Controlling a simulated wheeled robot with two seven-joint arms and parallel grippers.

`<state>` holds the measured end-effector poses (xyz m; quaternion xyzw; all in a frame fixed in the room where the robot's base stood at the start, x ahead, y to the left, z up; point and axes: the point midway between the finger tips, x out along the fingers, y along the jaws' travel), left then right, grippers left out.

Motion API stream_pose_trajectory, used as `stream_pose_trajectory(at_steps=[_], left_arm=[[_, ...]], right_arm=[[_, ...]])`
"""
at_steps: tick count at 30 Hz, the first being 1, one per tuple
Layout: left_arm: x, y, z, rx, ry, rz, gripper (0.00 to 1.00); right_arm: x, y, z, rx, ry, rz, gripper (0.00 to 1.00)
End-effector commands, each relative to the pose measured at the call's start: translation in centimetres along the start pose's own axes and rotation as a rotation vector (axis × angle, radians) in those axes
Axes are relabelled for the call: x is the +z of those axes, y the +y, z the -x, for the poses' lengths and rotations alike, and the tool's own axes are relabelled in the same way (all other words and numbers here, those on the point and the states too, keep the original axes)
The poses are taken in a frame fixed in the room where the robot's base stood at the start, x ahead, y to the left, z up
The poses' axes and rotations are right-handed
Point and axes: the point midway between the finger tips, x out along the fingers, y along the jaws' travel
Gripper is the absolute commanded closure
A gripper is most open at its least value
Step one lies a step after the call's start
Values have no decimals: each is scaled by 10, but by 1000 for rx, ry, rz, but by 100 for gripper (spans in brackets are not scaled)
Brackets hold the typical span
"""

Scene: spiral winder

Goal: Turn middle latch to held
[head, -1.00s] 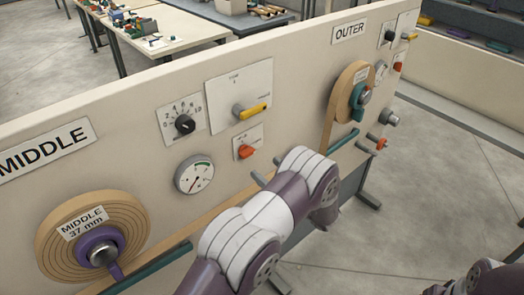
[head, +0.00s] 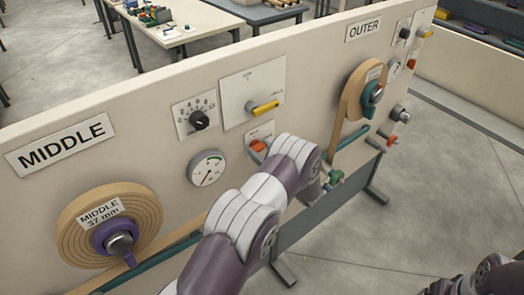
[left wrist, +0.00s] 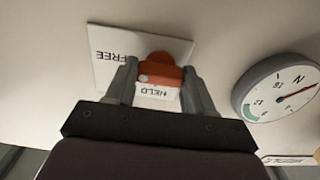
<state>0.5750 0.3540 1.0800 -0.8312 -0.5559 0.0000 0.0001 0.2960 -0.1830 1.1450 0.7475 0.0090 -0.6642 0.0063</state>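The middle latch is an orange-red knob (head: 258,145) on a small white plate on the slanted panel. In the left wrist view the knob (left wrist: 160,69) stands in front of a plate (left wrist: 108,62) with FREE and HELD labels, seen upside down. My left gripper (left wrist: 160,65) has one finger on each side of the knob, and the fingers are apart. I cannot tell whether they touch it. In the head view my left forearm and wrist hide most of this gripper. My right gripper is not in view; only part of an arm shows at the lower right.
A dial gauge (head: 207,168) sits left of the latch, and a yellow-handled switch (head: 264,107) above it. The middle roll (head: 80,238) is at lower left, the outer roll (head: 352,104) at right. Green and blue parts (head: 335,177) show just right of my wrist.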

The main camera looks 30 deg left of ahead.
Motion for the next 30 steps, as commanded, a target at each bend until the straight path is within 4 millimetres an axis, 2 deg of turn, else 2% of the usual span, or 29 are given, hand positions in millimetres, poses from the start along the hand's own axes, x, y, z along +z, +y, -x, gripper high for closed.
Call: stream_pose_trajectory(at_steps=[5,11,30], left_arm=[[2,0,0,1,0,20,77],[4,1,0,1,1,112,77],[8,0,0,1,1,695,77]], right_arm=[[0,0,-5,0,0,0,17],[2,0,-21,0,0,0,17],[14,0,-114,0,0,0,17]])
